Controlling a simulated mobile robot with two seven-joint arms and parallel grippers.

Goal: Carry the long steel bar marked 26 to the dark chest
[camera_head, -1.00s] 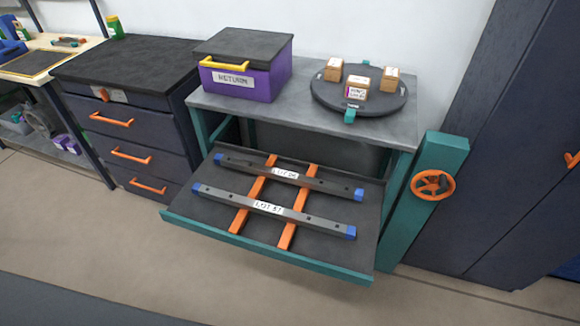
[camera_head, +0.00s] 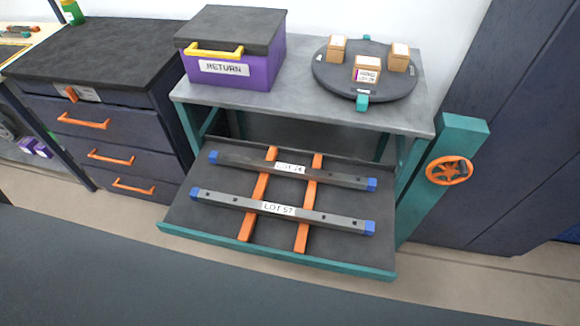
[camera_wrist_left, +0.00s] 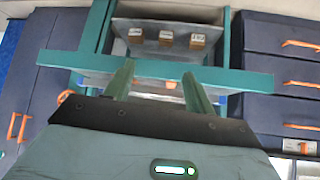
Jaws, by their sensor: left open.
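The long steel bar with a label that seems to read LOT 26 (camera_head: 235,161) is the rear of two bars on the pulled-out tray. It has blue ends and lies across two orange rails. The front bar, marked LOT 57 (camera_head: 325,217), lies parallel to it, apart. The dark chest (camera_head: 95,52) stands left of the bench, with a flat top and orange drawer handles. My left gripper (camera_wrist_left: 158,88) shows in the left wrist view, its two green fingers apart and nothing between them. Neither gripper shows in the head view.
The bench (camera_head: 300,85) above the tray (camera_head: 275,263) carries a purple RETURN box (camera_head: 238,75) and a round turntable (camera_head: 345,84) with several small boxes. A teal post with an orange handwheel (camera_head: 449,171) stands to the right. A tall dark cabinet (camera_head: 500,140) is beyond it.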

